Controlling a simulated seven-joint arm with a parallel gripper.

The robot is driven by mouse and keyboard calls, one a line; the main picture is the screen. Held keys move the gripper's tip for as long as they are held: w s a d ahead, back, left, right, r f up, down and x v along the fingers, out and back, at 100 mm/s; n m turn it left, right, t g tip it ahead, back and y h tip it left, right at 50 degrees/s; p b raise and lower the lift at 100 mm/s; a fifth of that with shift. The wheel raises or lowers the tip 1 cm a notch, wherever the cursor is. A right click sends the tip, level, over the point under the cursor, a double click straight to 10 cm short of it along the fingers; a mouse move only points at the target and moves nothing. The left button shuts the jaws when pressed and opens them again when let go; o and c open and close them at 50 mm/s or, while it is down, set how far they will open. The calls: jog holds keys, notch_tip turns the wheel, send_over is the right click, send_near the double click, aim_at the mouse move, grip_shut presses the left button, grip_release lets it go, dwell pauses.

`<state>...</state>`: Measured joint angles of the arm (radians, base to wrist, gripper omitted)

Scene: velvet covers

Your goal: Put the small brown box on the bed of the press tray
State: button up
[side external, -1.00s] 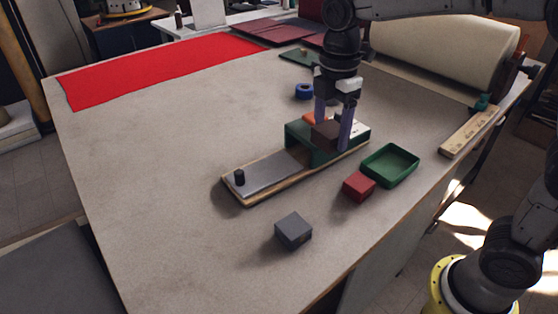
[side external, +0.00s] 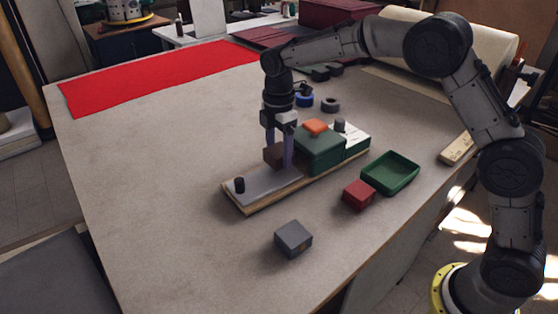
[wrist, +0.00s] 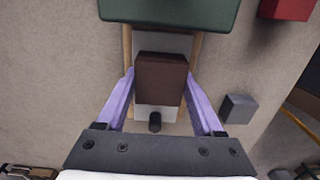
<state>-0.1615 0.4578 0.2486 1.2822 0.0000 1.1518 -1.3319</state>
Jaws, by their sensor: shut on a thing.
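The small brown box (side external: 274,154) is between the purple fingers of my gripper (side external: 280,160), which is shut on it. In the wrist view the box (wrist: 161,78) sits between both fingertips (wrist: 160,85), over the press tray. The press tray (side external: 248,196) is a long wooden-edged board with a grey metal bed (side external: 262,183) and a small black knob (side external: 239,185) at its near left end. A green press block (side external: 320,148) stands across the tray, right of my gripper, with an orange piece (side external: 316,127) on top. Whether the box touches the bed I cannot tell.
A grey block (side external: 293,239) lies in front of the tray. A red block (side external: 358,195) and an open green tray (side external: 390,172) stand to the right. A blue ring (side external: 304,100) and a dark ring (side external: 330,104) lie behind.

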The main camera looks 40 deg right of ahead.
aim_at(279, 161)
jog(key=shift+f, duration=1.5)
jog(key=shift+f, duration=0.15)
jog(key=o, duration=1.4)
jog(key=shift+c, duration=0.2)
